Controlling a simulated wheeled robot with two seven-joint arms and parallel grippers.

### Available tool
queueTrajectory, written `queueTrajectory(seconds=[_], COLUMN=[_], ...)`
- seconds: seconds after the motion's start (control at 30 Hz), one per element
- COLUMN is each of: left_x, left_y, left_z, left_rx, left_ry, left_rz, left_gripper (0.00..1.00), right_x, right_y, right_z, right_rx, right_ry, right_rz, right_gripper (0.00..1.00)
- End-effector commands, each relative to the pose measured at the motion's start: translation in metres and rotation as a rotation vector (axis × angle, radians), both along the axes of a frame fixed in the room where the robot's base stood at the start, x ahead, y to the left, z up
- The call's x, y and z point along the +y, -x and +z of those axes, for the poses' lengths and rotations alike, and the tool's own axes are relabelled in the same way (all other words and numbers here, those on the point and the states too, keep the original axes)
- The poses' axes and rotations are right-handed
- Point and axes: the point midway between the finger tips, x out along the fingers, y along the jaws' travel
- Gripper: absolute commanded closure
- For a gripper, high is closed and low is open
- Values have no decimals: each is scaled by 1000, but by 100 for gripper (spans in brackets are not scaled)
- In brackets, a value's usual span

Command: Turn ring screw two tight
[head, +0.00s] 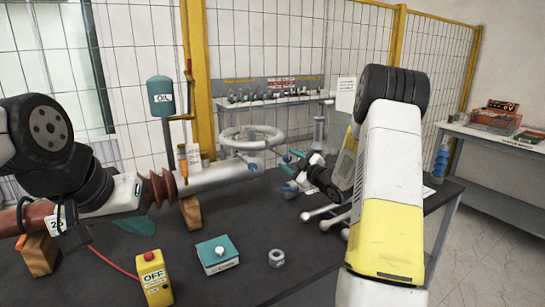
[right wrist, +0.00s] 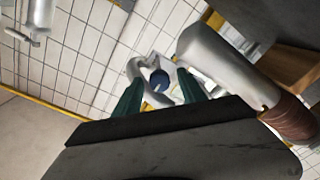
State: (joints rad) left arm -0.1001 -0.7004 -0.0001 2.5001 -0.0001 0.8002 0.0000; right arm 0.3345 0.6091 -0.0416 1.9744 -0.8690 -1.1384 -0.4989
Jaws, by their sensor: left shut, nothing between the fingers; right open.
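The bushing has a silver tube (head: 215,178) and brown ribbed parts, and it lies on wooden blocks. At its tube end is a pale metal ring (head: 250,137) with a blue knob (head: 254,165) near it; I cannot tell which ring screw this is. My right gripper (head: 291,173) is open to the right of the knob, apart from it. In the right wrist view a blue round knob (right wrist: 159,80) shows beyond and between the two green fingers, in front of pale curved metal. My left gripper (head: 135,225) is shut and empty beside the brown part of the bushing.
On the dark table are a yellow OFF button box (head: 153,278), a teal and white box (head: 217,253) and a small grey nut-like ring (head: 276,258). A wooden block (head: 38,253) supports the bushing's left end.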

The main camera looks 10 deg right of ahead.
Motion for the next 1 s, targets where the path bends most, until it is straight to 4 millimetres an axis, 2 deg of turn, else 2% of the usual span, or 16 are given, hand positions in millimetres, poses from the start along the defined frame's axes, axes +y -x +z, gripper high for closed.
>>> queueTrajectory(seconds=[0.1, 0.3, 0.63, 0.87, 0.9, 1.0], left_x=[0, 0, 0, 0, 0, 0], left_y=[0, 0, 0, 0, 0, 0], left_z=[0, 0, 0, 0, 0, 0], left_rx=[0, 0, 0, 0, 0, 0], left_ry=[0, 0, 0, 0, 0, 0], left_rz=[0, 0, 0, 0, 0, 0], left_gripper=[100, 100, 100, 100, 100, 100], right_x=[9, 16, 17, 17, 17, 17], right_y=[-19, -38, -42, -42, -42, -42], right_z=[0, 0, 0, 0, 0, 0], right_rx=[0, 0, 1, 1, 1, 2], right_ry=[0, 0, -1, -1, -1, 0], right_rz=[1, -1, -2, -2, -2, -1], right_gripper=[52, 52, 52, 97, 100, 100])
